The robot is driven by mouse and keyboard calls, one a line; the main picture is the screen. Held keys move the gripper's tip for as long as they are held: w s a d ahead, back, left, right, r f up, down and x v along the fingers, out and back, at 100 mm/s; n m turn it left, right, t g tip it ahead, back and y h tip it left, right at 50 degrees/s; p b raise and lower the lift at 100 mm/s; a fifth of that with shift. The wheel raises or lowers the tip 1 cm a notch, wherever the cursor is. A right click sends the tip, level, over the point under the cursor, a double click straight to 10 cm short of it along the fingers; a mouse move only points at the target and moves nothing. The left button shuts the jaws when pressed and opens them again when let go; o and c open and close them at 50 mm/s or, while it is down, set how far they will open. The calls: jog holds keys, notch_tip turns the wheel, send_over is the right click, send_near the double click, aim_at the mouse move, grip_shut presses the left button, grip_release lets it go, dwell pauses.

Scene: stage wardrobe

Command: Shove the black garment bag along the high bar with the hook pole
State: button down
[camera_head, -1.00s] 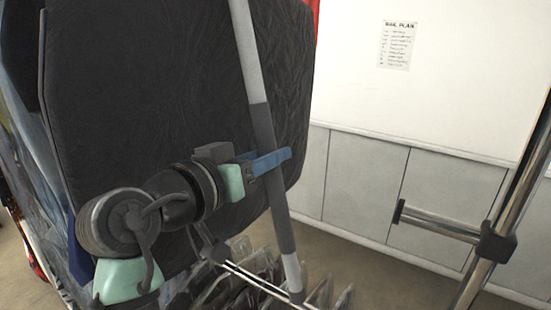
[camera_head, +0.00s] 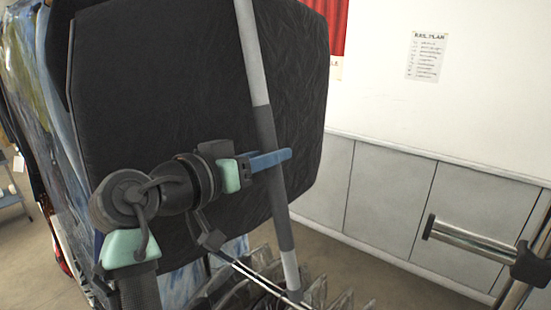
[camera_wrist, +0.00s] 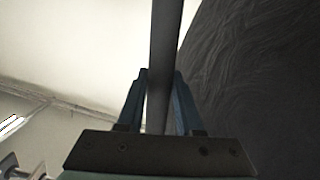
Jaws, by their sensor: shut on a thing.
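The black garment bag (camera_head: 170,90) hangs large across the left and middle of the head view, its wrinkled side facing right. It also fills the right of the wrist view (camera_wrist: 255,75). The hook pole (camera_head: 251,60), light grey with a dark grip section, stands slightly tilted in front of the bag. My gripper (camera_head: 272,160) has blue fingers shut on the pole's dark section. In the wrist view the pole (camera_wrist: 165,40) rises between the two fingers (camera_wrist: 161,95). The pole's hook end and the high bar are out of view. I cannot tell whether the pole touches the bag.
Other garments (camera_head: 30,80) hang at the left. A low rail (camera_head: 265,280) with several hangers runs below the bag. A metal stand with a side bar (camera_head: 470,242) is at the right. A rail plan sheet (camera_head: 426,57) and red cloth (camera_head: 352,28) are at the back wall.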

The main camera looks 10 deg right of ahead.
jog(key=shift+w+a, duration=2.45)
jog(key=shift+w, duration=0.65)
jog(key=shift+s+d+b, duration=0.9)
jog(key=shift+s+d, duration=0.7)
jog(key=shift+s, duration=0.4)
jog(key=shift+f+b, duration=3.25)
jog(key=shift+f, duration=0.75)
jog(key=f+v, duration=0.1)
jog(key=v, duration=1.4)
jog(key=s+f+b+v, duration=0.1)
jog(key=f+v, duration=0.1)
jog(key=v, duration=1.3)
jog(key=shift+f, duration=0.3)
jog(key=shift+d, duration=0.15)
